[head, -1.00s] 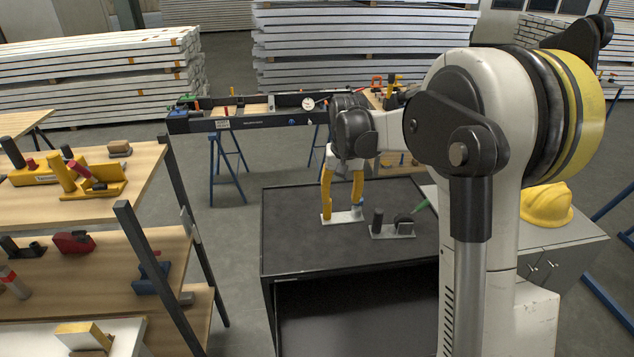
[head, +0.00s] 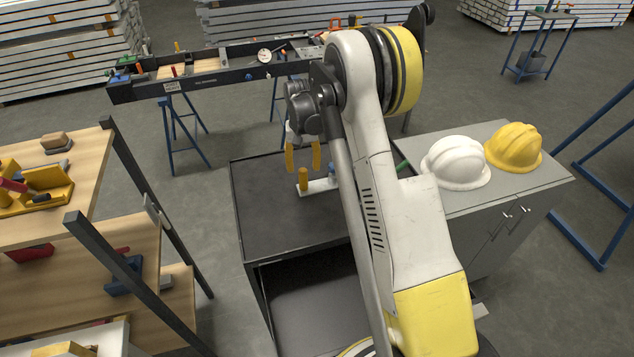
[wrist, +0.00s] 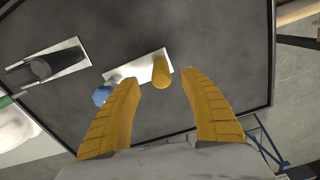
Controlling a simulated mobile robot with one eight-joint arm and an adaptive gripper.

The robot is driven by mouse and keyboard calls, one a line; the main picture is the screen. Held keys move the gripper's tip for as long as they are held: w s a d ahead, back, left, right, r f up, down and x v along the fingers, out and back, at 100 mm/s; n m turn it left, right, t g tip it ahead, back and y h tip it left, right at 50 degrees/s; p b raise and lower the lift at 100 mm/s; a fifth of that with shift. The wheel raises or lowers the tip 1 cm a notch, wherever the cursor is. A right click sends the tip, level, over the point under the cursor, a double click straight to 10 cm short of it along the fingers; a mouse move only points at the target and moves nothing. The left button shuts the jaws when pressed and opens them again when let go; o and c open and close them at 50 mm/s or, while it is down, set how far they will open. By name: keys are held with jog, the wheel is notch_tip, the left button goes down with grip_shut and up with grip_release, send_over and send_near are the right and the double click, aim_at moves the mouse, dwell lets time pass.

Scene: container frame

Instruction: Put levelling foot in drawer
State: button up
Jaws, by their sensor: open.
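A white plate (head: 318,187) lies on the dark top of the black cart (head: 270,215), with a yellow upright cylinder (head: 303,179) and a blue knob beside it. I cannot tell for sure which part is the levelling foot. In the wrist view, the yellow cylinder (wrist: 162,72) stands between the two fingertips, and the blue knob (wrist: 101,95) is beside the left finger. My gripper (head: 303,170) is open and points down over the plate, holding nothing. The cart's lower opening (head: 310,300) may be the drawer; my arm hides part of it.
A second plate (wrist: 72,57) with a dark cylinder lies on the cart top at left in the wrist view. White (head: 455,162) and yellow (head: 513,147) helmets sit on a grey cabinet. A wooden shelf rack (head: 115,260) stands left. The cart's front left is clear.

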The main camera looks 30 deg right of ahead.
aim_at(303, 170)
notch_tip(303, 170, down, 3)
jog(key=shift+a+f, duration=0.1)
grip_shut()
dwell(0.3)
